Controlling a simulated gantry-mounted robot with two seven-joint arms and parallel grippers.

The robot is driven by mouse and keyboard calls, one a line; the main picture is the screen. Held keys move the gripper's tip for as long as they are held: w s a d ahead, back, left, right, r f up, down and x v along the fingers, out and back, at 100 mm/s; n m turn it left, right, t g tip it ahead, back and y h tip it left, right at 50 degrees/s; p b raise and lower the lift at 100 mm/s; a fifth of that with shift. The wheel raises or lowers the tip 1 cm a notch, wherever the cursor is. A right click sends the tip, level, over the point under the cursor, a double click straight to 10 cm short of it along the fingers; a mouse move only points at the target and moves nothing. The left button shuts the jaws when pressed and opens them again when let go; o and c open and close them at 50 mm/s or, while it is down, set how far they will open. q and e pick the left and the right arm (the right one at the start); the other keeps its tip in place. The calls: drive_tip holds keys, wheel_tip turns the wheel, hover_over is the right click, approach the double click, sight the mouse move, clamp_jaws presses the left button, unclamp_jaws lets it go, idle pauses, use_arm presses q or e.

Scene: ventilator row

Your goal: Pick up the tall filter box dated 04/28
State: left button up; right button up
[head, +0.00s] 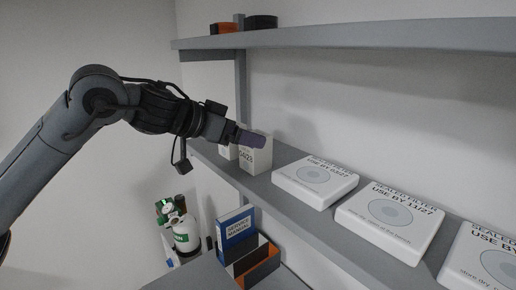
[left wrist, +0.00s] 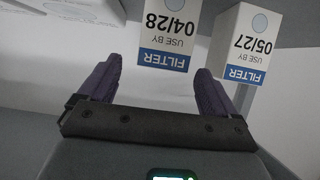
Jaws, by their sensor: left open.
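The tall white filter box dated 04/28 (head: 257,156) stands on the grey shelf. In the left wrist view the same 04/28 box (left wrist: 167,35) appears upside down, its blue FILTER label towards me. My left gripper (head: 249,137) is at the box in the head view. In the left wrist view the left gripper (left wrist: 158,66) is open, with a purple finger to each side of the box's near end. I cannot tell whether either finger touches it. A second tall box, dated 05/27 (left wrist: 245,45), stands just right of the right-hand finger. My right gripper is out of view.
Flat white sealed filter packs (head: 315,181) lie along the shelf to the right. An upper shelf (head: 370,36) runs above, with orange and black items on it. Below are a blue service manual (head: 236,228), an orange-and-black bin (head: 258,267) and a white-and-green cylinder (head: 185,236).

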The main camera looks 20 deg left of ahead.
use_arm(q)
drive_tip(key=shift+w+d+f, duration=0.3)
drive_tip(key=shift+w+d, duration=0.05)
drive_tip(key=shift+w, duration=0.2)
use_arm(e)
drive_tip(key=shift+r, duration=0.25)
use_arm(q)
drive_tip(key=p+x, duration=0.2)
drive_tip(key=x, duration=0.2)
drive_tip(key=shift+a+p, duration=0.1)
drive_tip(key=shift+p, duration=0.25)
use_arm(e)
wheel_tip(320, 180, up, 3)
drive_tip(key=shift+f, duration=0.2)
use_arm(q)
drive_tip(key=shift+w+d+f, duration=0.3)
drive_tip(key=shift+w+f, duration=0.1)
drive_tip(key=shift+w, duration=0.15)
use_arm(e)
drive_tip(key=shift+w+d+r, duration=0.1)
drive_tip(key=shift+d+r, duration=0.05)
use_arm(q)
drive_tip(key=c, duration=1.1)
drive_tip(key=shift+o, duration=0.2)
